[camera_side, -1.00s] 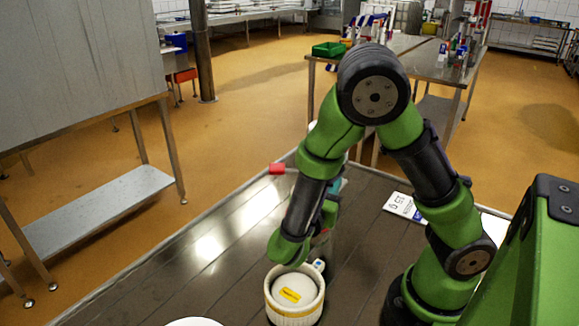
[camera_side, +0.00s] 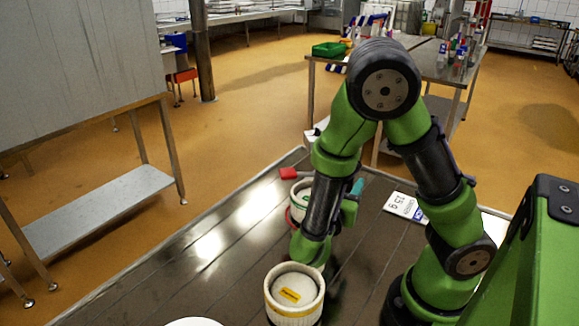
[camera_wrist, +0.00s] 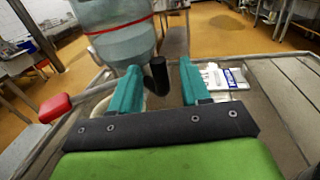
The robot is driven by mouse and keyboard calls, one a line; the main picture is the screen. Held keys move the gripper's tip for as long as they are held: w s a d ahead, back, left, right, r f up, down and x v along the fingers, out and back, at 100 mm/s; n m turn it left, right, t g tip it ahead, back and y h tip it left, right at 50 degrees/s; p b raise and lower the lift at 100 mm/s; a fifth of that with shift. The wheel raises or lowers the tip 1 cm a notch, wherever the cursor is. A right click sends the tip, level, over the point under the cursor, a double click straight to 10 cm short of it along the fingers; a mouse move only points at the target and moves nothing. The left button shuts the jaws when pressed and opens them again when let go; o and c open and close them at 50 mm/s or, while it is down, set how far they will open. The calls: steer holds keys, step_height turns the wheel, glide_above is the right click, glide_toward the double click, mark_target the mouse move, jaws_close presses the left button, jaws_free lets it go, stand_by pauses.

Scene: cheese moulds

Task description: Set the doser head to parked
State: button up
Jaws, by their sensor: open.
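The doser appears to be the clear vessel with a red band (camera_wrist: 118,35) in the wrist view. A black upright post or handle (camera_wrist: 158,76) stands beside it, and a lever with a red knob (camera_wrist: 56,107) sticks out to the left. The red knob also shows in the side view (camera_side: 288,173). My gripper (camera_wrist: 161,68) is open. Its teal fingers stand either side of the black post, with space between; I cannot tell if either touches it. In the side view my arm hides most of the doser.
Another whitish round vessel (camera_side: 298,196) is partly behind my arm. A white and blue printed card (camera_side: 405,206) lies to the right. The left tabletop is clear.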

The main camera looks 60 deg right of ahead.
steer(key=s+a, duration=0.1)
steer(key=a, duration=1)
steer(key=s+a, duration=0.1)
steer(key=a, duration=0.4)
steer(key=shift+s+a, duration=0.3)
steer(key=shift+a, duration=0.05)
steer(key=shift+w+d+g, duration=0.1)
steer(key=shift+d+g, duration=0.2)
steer(key=c, duration=0.4)
steer(key=m+g, duration=0.1)
steer(key=w+d+r+m+g, duration=0.1)
steer(key=d+m+y, duration=0.1)
steer(key=shift+w+d+r+g, duration=0.2)
steer(key=shift+w+r+g, duration=0.1)
steer(key=shift+g, duration=0.1)
jaws_close()
steer(key=w+d+r+m+g+y, duration=0.1)
steer(key=w+d+r+m+y, duration=0.3)
steer(key=m, duration=1)
steer(key=w+d+r+m+y, duration=0.2)
steer(key=w+r+m+y, duration=0.35)
steer(key=m, duration=0.95)
steer(key=s+d+f, duration=0.6)
steer(key=d+f, duration=0.1)
steer(key=f, duration=0.2)
steer(key=shift+d, duration=0.3)
